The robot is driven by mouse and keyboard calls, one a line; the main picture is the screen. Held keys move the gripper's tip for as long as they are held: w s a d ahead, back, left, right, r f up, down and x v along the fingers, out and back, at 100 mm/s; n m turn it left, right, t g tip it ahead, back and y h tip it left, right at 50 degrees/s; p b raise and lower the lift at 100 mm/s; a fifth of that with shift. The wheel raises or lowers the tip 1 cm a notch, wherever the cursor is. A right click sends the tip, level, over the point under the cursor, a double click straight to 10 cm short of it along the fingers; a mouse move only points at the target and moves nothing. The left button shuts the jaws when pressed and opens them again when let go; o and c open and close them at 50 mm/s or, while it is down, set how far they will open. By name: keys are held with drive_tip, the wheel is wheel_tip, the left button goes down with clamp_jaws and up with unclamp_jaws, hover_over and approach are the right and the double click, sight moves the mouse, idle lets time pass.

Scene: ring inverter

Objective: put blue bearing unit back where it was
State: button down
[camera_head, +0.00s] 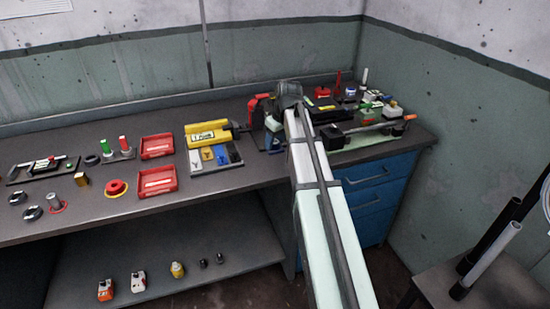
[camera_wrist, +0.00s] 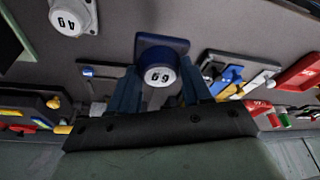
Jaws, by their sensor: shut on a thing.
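The blue bearing unit (camera_wrist: 162,42) is in the wrist view, a dark blue block with a white round face marked with dark characters. My gripper (camera_wrist: 160,72) is shut on it, with one blue-grey finger on each side. The unit's underside is hidden, so I cannot tell whether it touches the bench. In the head view my arm reaches over the right part of the bench, and its wrist largely hides the gripper and the unit.
A white unit with a round marked face (camera_wrist: 72,20) is at upper left in the wrist view. Several small parts crowd the bench's right end. Red bins (camera_head: 157,181) stand further left.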

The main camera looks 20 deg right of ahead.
drive_tip(key=shift+f, duration=3.45)
drive_tip(key=shift+f, duration=0.15)
drive_tip(key=shift+c, duration=2.4)
unclamp_jaws()
drive_tip(key=v, duration=1.2)
